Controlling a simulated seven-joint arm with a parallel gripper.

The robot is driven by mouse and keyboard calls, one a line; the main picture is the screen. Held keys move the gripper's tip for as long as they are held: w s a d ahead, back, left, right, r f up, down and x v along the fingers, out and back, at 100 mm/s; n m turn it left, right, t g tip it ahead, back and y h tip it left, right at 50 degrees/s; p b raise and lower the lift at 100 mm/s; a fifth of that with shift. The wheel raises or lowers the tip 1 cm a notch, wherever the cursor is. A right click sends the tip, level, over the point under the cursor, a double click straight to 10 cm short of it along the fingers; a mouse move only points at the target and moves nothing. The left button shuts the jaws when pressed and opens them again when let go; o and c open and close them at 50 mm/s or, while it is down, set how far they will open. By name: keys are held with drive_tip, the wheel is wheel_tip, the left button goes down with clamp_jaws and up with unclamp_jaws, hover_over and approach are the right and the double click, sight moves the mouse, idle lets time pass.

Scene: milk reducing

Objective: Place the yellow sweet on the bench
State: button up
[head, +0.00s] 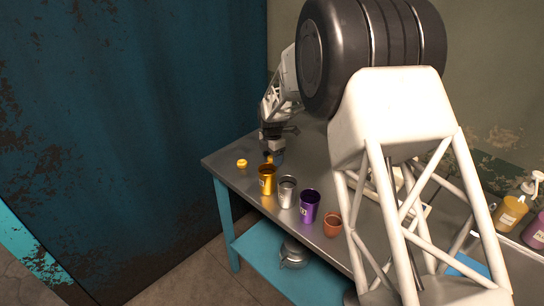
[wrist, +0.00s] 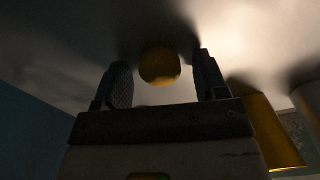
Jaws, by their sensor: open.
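A round yellow sweet (wrist: 160,67) shows in the wrist view between the two fingers of my gripper (wrist: 163,60), with a gap on each side. It appears to be at the bench surface. In the head view my gripper (head: 271,150) points down over the far left part of the grey metal bench (head: 229,158). A small yellow thing (head: 268,158) shows just under it, probably the same sweet. My gripper is open. Another small yellow round thing (head: 242,163) lies on the bench to the left, apart from the gripper.
A golden cup (head: 266,180) stands close in front of my gripper; a golden cup (wrist: 262,130) also shows in the wrist view. Silver (head: 287,192), purple (head: 309,207) and orange-brown (head: 332,224) cups continue the row. Bottles (head: 509,213) stand at far right. A wall (head: 130,120) is at left.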

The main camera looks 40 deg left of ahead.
drive_tip(key=shift+r, duration=0.15)
wheel_tip(320, 180, up, 12)
idle(0.8)
idle(0.6)
idle(0.3)
